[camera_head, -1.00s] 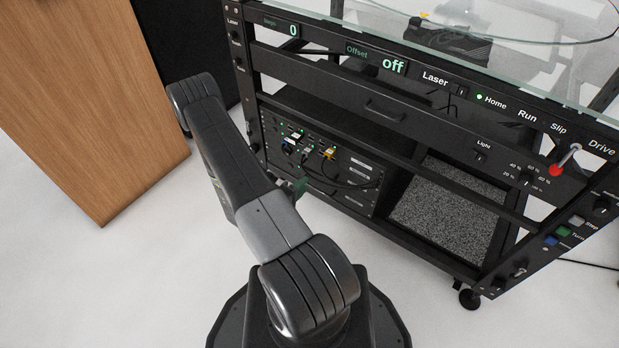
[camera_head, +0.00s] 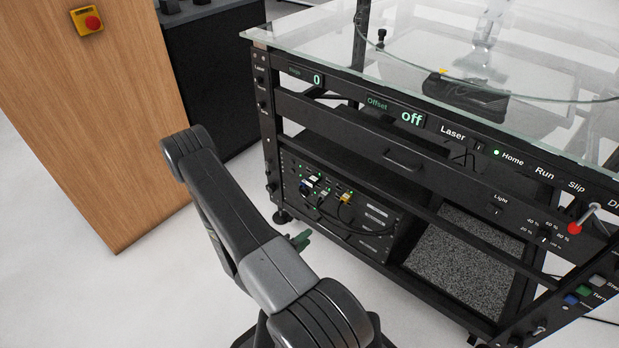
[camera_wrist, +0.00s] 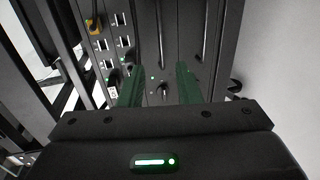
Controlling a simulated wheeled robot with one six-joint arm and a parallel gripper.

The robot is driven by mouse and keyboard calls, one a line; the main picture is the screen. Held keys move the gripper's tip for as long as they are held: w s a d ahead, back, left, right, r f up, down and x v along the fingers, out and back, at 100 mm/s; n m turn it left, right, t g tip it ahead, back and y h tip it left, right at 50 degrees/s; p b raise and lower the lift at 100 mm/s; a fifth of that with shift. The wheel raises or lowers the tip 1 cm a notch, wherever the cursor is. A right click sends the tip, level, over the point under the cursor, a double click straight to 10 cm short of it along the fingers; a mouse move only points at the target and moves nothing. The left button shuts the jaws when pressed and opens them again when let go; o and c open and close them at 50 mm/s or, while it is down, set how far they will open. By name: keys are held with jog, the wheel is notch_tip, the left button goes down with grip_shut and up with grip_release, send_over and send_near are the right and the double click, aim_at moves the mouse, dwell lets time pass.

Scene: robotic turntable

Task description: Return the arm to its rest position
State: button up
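My gripper shows in the wrist view (camera_wrist: 160,88) as two green fingers standing apart, with nothing between them. It is open and faces a dark panel with several sockets and a small knob (camera_wrist: 163,90). In the head view my arm is folded in front of the turntable cart (camera_head: 405,160), and only a green fingertip (camera_head: 301,240) shows beside the arm. The rest of the gripper is hidden behind my arm there. The fingertip appears near the cart's lower left, and I cannot tell the exact gap.
The cart has a glass top (camera_head: 330,52), a control strip with a red-tipped lever (camera_head: 577,227) and a lower rack with cables (camera_head: 335,200). A wooden panel (camera_head: 95,130) with a red emergency button (camera_head: 92,24) stands at left. White floor lies between them.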

aim_at(332, 217)
jog(key=b+x, duration=0.3)
jog(key=x, duration=1)
